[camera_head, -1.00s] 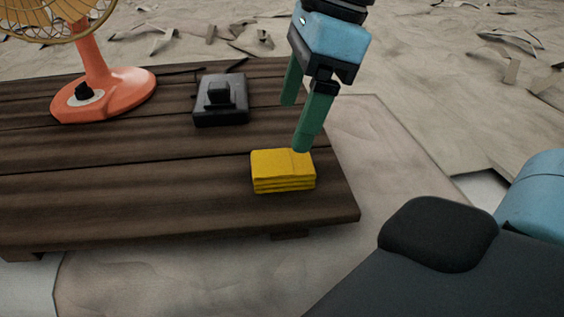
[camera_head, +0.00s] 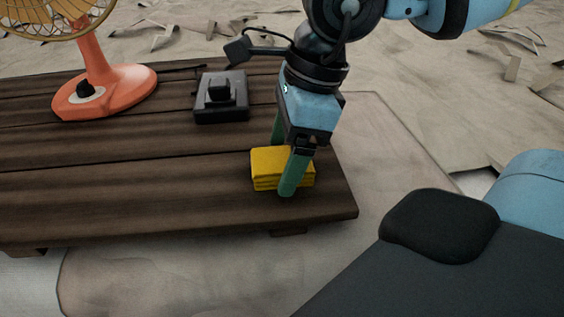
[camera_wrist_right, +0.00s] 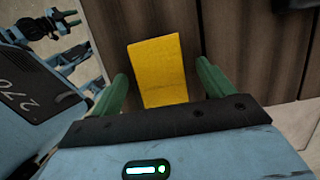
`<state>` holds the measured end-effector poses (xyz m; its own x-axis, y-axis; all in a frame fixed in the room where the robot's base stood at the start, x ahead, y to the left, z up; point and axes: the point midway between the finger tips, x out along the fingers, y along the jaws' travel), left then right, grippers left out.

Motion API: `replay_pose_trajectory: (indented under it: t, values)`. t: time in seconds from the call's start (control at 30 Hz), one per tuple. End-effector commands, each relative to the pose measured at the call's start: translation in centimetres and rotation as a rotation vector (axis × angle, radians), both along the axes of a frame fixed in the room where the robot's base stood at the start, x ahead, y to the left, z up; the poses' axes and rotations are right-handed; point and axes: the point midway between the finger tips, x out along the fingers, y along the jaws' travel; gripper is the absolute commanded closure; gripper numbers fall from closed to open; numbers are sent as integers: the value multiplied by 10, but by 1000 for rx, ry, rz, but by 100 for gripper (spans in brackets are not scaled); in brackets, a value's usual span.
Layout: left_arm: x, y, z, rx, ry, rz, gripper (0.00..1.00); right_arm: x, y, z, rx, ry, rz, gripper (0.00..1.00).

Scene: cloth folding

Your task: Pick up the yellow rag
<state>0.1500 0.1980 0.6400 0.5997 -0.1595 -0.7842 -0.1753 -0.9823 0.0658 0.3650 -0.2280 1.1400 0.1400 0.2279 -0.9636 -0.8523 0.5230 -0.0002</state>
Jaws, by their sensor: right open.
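The yellow rag (camera_head: 267,166) is a folded, layered block lying on the wooden table near its right front corner. My right gripper (camera_head: 282,170) is lowered over it, with one green finger in front of the rag and the other at its far side. In the right wrist view the rag (camera_wrist_right: 158,70) lies between the two open green fingers (camera_wrist_right: 163,85), with a gap on either side. The front finger hides part of the rag in the head view. My left gripper is not in the head view.
A black box-shaped device (camera_head: 221,97) sits on the table (camera_head: 130,180) behind the rag. An orange fan (camera_head: 105,90) stands at the back left. The table's right edge is close to the rag. The table's front left is clear.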

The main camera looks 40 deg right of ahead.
Motion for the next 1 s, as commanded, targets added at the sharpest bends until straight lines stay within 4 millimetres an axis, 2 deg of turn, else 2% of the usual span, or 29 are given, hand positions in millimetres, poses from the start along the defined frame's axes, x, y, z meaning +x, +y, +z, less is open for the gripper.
replay_pose_trajectory:
  t: [0.07, 0.4, 0.77, 1.0]
  values:
    - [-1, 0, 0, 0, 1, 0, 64, 0, 0, 0, 0, 0, 0, 24]
    - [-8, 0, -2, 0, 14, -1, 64, 0, 0, 1, 1, -1, 0, 68]
    - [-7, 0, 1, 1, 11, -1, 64, -1, -2, 6, 2, -3, -1, 68]
    - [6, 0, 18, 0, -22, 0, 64, -11, -13, 35, 2, -10, -11, 68]
